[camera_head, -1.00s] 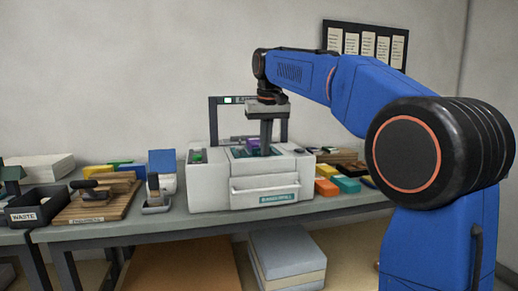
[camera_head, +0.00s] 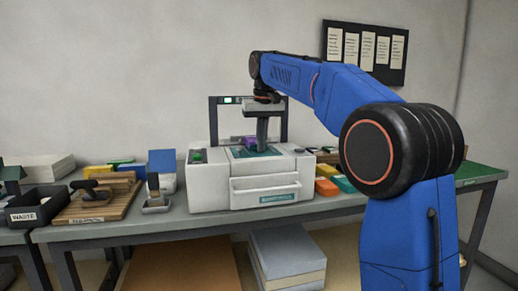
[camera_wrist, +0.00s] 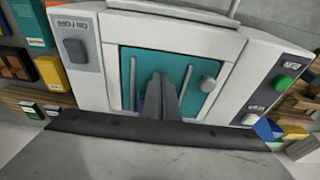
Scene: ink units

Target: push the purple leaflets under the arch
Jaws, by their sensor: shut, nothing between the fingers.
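The purple leaflets (camera_head: 250,141) lie on the teal bed (camera_head: 240,153) of a white machine (camera_head: 215,185), partly hidden by my gripper. In the wrist view only a thin purple sliver (camera_wrist: 141,104) shows beside the fingers. The dark arch (camera_head: 213,125) stands over the back of the machine, with a small green light on its crossbar. My gripper (camera_head: 262,149) points down at the bed, in front of the arch opening, shut and empty. In the wrist view its fingers (camera_wrist: 161,78) are together over the teal bed. Whether they touch the leaflets I cannot tell.
Coloured blocks (camera_head: 327,187) stand right of the machine. A wooden board (camera_head: 95,203) and a waste bin (camera_head: 35,207) stand left. A green surface (camera_head: 480,174) is clear at far right.

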